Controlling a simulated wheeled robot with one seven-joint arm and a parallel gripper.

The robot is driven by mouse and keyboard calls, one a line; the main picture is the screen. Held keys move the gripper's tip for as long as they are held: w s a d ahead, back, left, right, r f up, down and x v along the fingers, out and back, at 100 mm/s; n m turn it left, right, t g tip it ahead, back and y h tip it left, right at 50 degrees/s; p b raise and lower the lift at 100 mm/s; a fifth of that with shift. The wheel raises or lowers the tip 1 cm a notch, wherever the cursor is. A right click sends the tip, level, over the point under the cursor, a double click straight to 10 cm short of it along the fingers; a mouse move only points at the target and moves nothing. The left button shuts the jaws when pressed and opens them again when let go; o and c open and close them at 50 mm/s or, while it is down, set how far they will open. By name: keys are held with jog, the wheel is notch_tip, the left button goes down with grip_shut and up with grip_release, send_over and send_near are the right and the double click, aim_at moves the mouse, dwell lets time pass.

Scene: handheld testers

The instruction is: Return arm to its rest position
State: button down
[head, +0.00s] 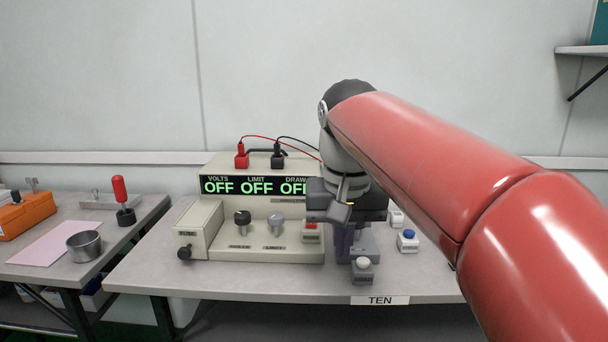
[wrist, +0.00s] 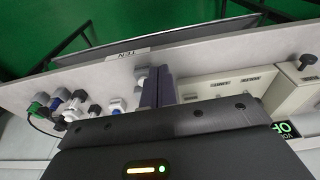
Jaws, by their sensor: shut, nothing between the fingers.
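My red arm (head: 440,170) reaches in from the right in the head view, with its wrist bent down over the table (head: 220,280). My gripper (head: 343,256) points down beside the right end of a beige power supply (head: 262,222), whose display reads OFF. In the wrist view the two purple-grey fingers of my gripper (wrist: 158,72) lie together, shut and empty. The wrist hides the right end of the display. I cannot tell whether the fingertips touch anything.
A grey button block with a white cap (head: 363,268) stands close right of my fingers. A blue-capped block (head: 408,240) stands further right. Red and black plugs sit on the supply. The left table holds a metal cup (head: 85,245) and a red-handled tool (head: 120,192).

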jog(key=s+d+f+t, duration=0.2)
jog(key=s+d+f, duration=0.2)
jog(key=s+f, duration=0.3)
jog(key=s+d+f+t, duration=0.1)
jog(key=s+d+f, duration=0.4)
jog(key=s+f, duration=0.3)
jog(key=shift+d+f+t, duration=0.25)
jog(key=shift+f+t, duration=0.15)
jog(key=shift+f, duration=0.15)
